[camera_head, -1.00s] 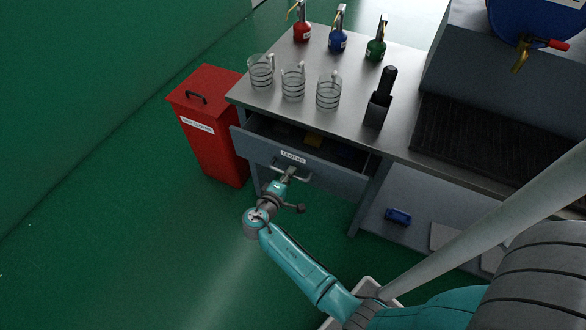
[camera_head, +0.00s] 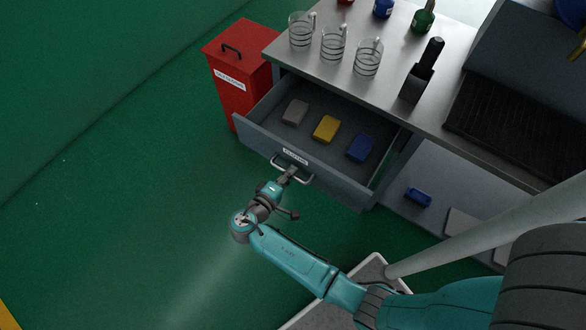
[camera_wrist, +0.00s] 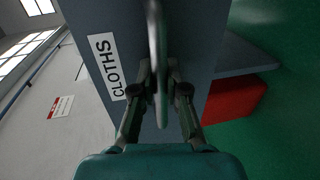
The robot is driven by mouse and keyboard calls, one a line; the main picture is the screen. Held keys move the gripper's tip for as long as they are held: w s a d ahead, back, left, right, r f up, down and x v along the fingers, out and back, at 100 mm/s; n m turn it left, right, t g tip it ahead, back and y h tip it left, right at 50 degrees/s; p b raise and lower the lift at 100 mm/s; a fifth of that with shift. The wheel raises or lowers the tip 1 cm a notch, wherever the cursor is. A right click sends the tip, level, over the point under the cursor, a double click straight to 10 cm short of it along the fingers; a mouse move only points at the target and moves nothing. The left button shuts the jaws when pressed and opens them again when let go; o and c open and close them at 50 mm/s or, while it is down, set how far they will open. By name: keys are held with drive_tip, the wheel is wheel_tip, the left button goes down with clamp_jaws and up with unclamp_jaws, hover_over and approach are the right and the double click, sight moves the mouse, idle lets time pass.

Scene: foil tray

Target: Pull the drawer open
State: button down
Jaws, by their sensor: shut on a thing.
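The grey drawer (camera_head: 258,133) stands well out from under the bench, with its inside in view. A grey, a yellow (camera_head: 326,129) and a blue block-like cloth (camera_head: 361,148) lie apart in it. Its front bears a white label that reads CLOTHS in the wrist view (camera_wrist: 107,66). My gripper (camera_head: 290,174) is at the bar handle (camera_head: 304,178) on the drawer front. In the wrist view the two fingers (camera_wrist: 160,90) are shut on the handle (camera_wrist: 155,40), one on each side of the bar.
A red lidded bin (camera_head: 238,72) stands left of the bench. Several glass beakers and bottles, and a black holder (camera_head: 416,82), stand on the bench top (camera_head: 395,95). A blue object (camera_head: 417,197) lies on the lower shelf. Green floor is clear at left.

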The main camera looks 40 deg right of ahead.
drive_tip(key=c, duration=1.2)
unclamp_jaws()
drive_tip(key=shift+a, duration=0.1)
drive_tip(key=v, duration=1.2)
